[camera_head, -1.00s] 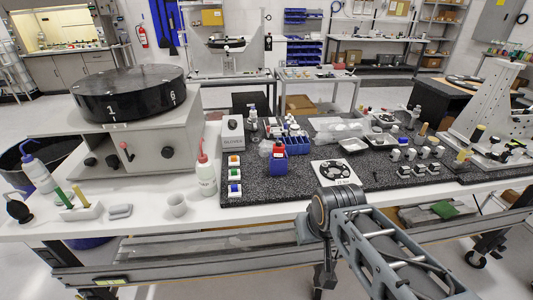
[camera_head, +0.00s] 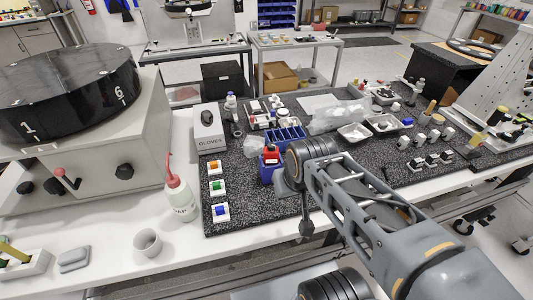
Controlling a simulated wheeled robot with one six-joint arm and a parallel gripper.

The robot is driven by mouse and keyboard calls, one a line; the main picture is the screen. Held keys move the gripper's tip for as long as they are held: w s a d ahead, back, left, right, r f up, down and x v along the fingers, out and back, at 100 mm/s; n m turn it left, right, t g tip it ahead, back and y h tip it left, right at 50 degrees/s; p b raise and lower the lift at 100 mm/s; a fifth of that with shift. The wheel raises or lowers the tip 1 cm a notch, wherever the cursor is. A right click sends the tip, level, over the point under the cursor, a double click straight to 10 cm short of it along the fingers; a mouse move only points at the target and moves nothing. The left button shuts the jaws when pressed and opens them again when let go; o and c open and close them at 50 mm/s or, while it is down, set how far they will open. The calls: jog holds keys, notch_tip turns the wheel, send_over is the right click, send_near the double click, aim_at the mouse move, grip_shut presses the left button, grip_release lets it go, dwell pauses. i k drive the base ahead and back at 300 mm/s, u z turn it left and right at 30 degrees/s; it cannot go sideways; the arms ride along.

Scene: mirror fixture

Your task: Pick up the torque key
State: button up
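I cannot pick out the torque key for certain in the head view. A dark, slender upright shape with a rounded lower end (camera_head: 306,225) shows just below the front joint of my arm, near the front edge of the speckled mat (camera_head: 245,215). I cannot tell what it is. My arm reaches in from the lower right, and its large joint covers part of the mat around the blue bin (camera_head: 289,140). My gripper does not show clearly in this view.
Colored sample blocks (camera_head: 217,187) line the mat's left side. Trays (camera_head: 354,132) and small blocks (camera_head: 416,163) stand right.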

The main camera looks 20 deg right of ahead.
aim_at(271, 158)
jog(key=u, duration=0.5)
jog(key=k, duration=1.3)
jog(key=z, duration=0.25)
jog(key=i, duration=0.75)
jog(key=z, duration=0.85)
jog(key=i, duration=0.3)
jog(key=u, duration=0.05)
